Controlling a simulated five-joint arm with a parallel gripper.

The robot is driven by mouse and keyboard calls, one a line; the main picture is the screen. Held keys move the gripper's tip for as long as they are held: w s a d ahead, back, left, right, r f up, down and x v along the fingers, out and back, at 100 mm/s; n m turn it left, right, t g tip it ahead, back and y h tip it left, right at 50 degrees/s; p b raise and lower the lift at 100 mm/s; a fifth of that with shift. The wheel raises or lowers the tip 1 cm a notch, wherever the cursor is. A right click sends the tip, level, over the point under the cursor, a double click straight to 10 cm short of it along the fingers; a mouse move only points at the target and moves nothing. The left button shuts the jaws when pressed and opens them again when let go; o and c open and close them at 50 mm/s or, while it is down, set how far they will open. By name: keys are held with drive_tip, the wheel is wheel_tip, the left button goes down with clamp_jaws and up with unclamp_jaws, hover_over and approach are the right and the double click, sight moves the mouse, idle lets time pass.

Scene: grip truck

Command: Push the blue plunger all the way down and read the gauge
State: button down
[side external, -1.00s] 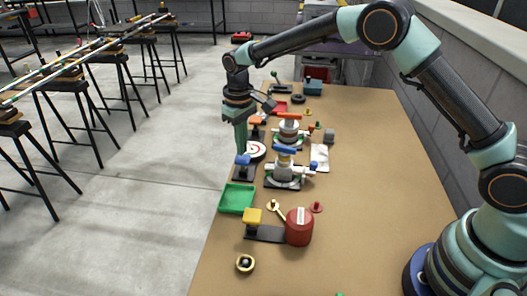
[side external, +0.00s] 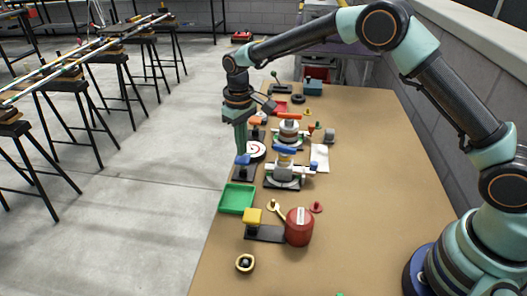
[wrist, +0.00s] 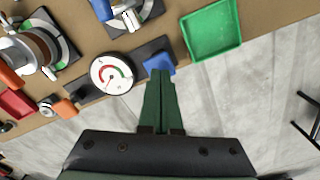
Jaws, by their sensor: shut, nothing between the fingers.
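The blue plunger (side external: 243,160) stands on a dark base near the left edge of the table, and it also shows in the wrist view (wrist: 160,63).
A green tray (side external: 237,199) lies nearer on the table. A blue-handled valve (side external: 284,169) and an orange-handled one (side external: 289,131) stand to the right. A yellow-topped block (side external: 252,216) and a red cylinder (side external: 299,227) are nearer. The near right table is clear.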

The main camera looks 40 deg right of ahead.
sight(243, 158)
drive_tip(key=shift+f, duration=1.9)
drive_tip(key=shift+r, duration=2.05)
drive_tip(key=shift+r, duration=2.55)
